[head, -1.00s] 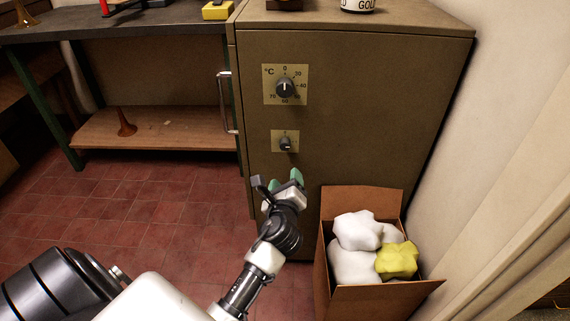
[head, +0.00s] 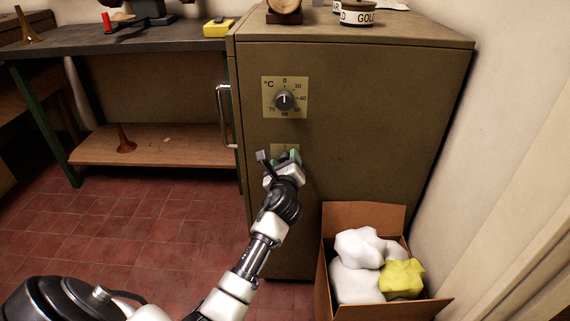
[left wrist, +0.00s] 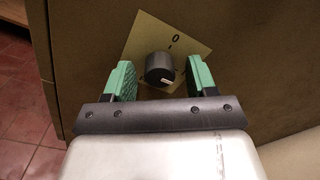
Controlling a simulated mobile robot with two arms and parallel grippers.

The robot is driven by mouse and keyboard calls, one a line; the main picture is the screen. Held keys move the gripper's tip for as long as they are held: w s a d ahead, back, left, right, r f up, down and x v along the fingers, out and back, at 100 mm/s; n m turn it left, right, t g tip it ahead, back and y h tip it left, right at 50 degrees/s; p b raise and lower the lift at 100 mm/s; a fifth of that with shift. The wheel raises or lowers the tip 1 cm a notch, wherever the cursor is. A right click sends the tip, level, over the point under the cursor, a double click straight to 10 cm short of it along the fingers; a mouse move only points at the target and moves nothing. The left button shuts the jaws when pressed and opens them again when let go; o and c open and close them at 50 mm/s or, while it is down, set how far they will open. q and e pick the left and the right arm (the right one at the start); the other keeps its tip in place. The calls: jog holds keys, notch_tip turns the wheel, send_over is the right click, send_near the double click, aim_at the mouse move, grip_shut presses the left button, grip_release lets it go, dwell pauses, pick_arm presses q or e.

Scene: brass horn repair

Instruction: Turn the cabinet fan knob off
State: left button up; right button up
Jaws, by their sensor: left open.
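The brown cabinet (head: 370,110) stands in the middle of the head view. Its upper dial (head: 285,99) is a dark knob on a yellow temperature plate, with its mark up near 0. The lower, smaller fan knob (left wrist: 160,67) shows in the left wrist view on a yellow plate (left wrist: 186,39) marked 0. Its white mark points right and slightly down in that view, away from the 0. My left gripper (head: 279,158) is open in front of this knob and hides it in the head view. In the left wrist view its green fingertips (left wrist: 160,80) are on either side of the knob, apart from it.
A cardboard box (head: 384,213) with white and yellow lumps stands on the floor at the cabinet's right. The cabinet's metal handle (head: 223,117) is left of the dials. A workbench (head: 90,41) with a lower shelf is at the left. A tin (head: 357,14) stands on the cabinet.

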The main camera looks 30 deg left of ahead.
pick_arm(q)
jog(key=c, duration=0.9)
jog(key=shift+n, duration=0.3)
jog(key=shift+n+b, duration=0.3)
jog(key=shift+n, duration=8.4)
pick_arm(e)
jog(key=shift+w+a+r+t+y, duration=0.15)
jog(key=shift+w+a+r+t, duration=0.1)
jog(key=shift+w+t, duration=0.25)
jog(key=shift+w+a+r+t+y, duration=0.1)
jog(key=shift+w+r+t+y, duration=0.15)
jog(key=shift+w, duration=0.3)
pick_arm(q)
jog(key=shift+d, duration=0.1)
pick_arm(e)
jog(key=shift+f, duration=0.1)
